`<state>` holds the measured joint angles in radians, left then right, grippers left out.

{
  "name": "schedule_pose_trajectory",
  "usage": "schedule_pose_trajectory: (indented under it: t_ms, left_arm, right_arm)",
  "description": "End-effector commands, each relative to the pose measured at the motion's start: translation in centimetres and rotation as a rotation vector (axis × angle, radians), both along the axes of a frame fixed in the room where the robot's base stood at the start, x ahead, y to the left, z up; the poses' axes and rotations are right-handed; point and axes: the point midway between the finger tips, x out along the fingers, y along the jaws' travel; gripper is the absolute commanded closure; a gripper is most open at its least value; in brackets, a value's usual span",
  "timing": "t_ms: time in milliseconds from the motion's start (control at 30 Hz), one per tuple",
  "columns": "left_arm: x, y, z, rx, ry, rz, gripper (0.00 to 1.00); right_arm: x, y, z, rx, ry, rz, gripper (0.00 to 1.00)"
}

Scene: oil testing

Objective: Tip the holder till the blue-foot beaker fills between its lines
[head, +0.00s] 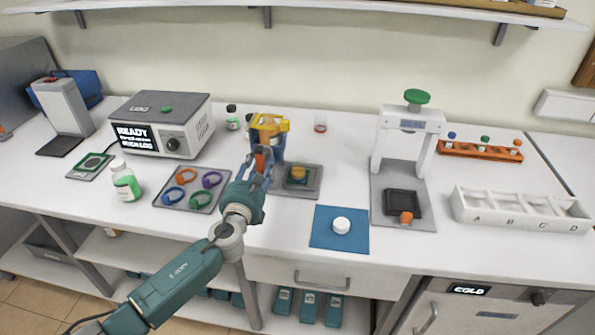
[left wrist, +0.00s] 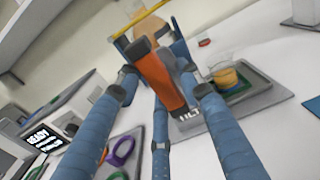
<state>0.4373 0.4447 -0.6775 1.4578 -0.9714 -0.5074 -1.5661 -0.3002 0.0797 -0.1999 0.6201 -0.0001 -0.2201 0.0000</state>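The holder (head: 282,140) is a blue frame with a yellow top bar and an orange handle (left wrist: 160,80). It stands at the back of the bench, and an amber vessel (left wrist: 148,27) shows inside it in the left wrist view. My left gripper (head: 258,167) has its blue fingers around the orange handle. A small clear beaker (head: 298,173) with amber liquid stands on a grey plate to the right of the holder; it also shows in the left wrist view (left wrist: 224,77). My right gripper is out of view.
A tray (head: 160,201) of coloured rings lies left of my arm. A blue mat (head: 322,238) with a white puck, a green-knobbed press (head: 380,160) and a lettered rack (head: 520,212) are to the right.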

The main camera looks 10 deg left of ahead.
Motion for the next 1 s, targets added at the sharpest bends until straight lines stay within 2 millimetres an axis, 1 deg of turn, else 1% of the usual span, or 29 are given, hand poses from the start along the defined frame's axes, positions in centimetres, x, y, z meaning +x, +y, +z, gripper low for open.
schedule_pose_trajectory:
  t_ms: [33, 433, 633, 800, 1000]
  left_arm:
    - [-0.4, -0.8, 0.2, -0.002, -0.002, -0.016, 0.66]
    - [-5.1, -0.6, 0.2, -0.003, 0.001, -0.018, 0.66]
    - [-7.3, -0.2, 0.2, 0.0, -0.001, -0.009, 0.66]
    - [-8.0, 0.0, 0.2, -0.001, -0.002, -0.006, 0.66]
    - [-8.0, 0.1, 0.2, 0.0, -0.003, -0.004, 0.66]
  right_arm:
    - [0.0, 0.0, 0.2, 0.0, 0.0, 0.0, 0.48]
    - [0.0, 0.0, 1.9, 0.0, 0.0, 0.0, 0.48]
    - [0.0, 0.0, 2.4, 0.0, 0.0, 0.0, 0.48]
    - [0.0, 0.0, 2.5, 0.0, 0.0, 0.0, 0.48]
    - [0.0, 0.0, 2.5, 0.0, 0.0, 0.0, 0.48]
